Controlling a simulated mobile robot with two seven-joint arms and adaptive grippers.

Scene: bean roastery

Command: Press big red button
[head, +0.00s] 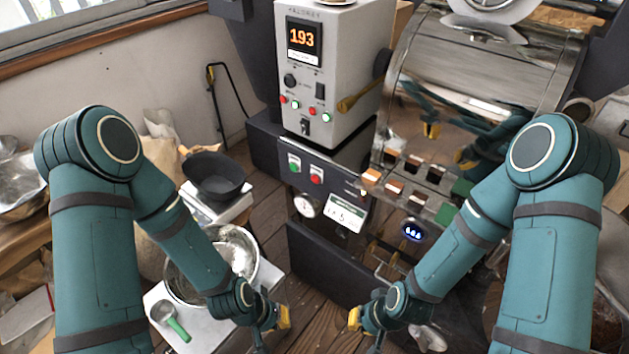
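Smaller red and green round lights or buttons show on the white control box above. My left gripper (272,328) is low in the picture, below and left of the red button and well apart from it. My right gripper (365,331) is low, below and right of it. Both grippers look open and empty, with yellow fingertips. Nothing covers the red button.
The white control box (328,75) reads 193. A metal drum (480,75) stands at the right. A black pan (215,176) and a steel bowl (243,250) stand at the left. A gauge (305,206) is below the buttons. The space before the panel is clear.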

